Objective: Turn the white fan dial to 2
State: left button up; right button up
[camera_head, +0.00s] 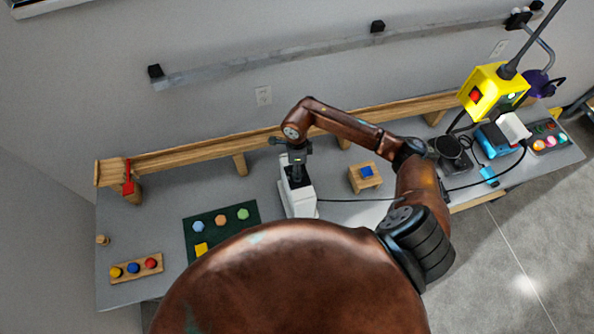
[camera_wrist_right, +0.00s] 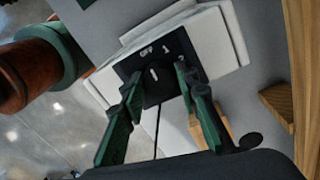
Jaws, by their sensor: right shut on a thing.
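The white fan (camera_head: 300,203) stands on the grey table, below my right gripper (camera_head: 295,163). In the right wrist view its white base (camera_wrist_right: 215,38) carries a black panel with the marks OFF and 1; another mark by the right finger is mostly hidden. A dark dial (camera_wrist_right: 158,88) with a short white line sits on the panel. The line points up, roughly toward OFF; its exact setting is hard to tell. My right gripper (camera_wrist_right: 158,75) has its two green fingers on either side of the dial, shut on it. My left gripper is not in view.
A wooden block with a blue top (camera_head: 365,177) stands right of the fan. A green mat (camera_head: 222,228) with coloured pieces lies to the left. A black cable (camera_head: 350,200) runs right from the fan. My brown arm hides part of the table.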

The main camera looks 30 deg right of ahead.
jog(key=m+b, duration=0.2)
jog(key=shift+d+f+m, duration=0.1)
jog(key=shift+f+m, duration=0.05)
jog(key=shift+m, duration=0.25)
jog(key=m+b, duration=0.3)
jog(key=m, duration=0.1)
jog(key=shift+m, duration=0.3)
jog(key=m+b, duration=0.2)
jog(key=m, duration=0.2)
jog(key=shift+t, duration=0.3)
jog(key=shift+d+m+b, duration=0.1)
jog(key=shift+m+b, duration=0.65)
jog(key=shift+m, duration=1.05)
jog(key=shift+r, duration=0.2)
jog(key=o, duration=1.2)
jog(key=shift+c, duration=0.2)
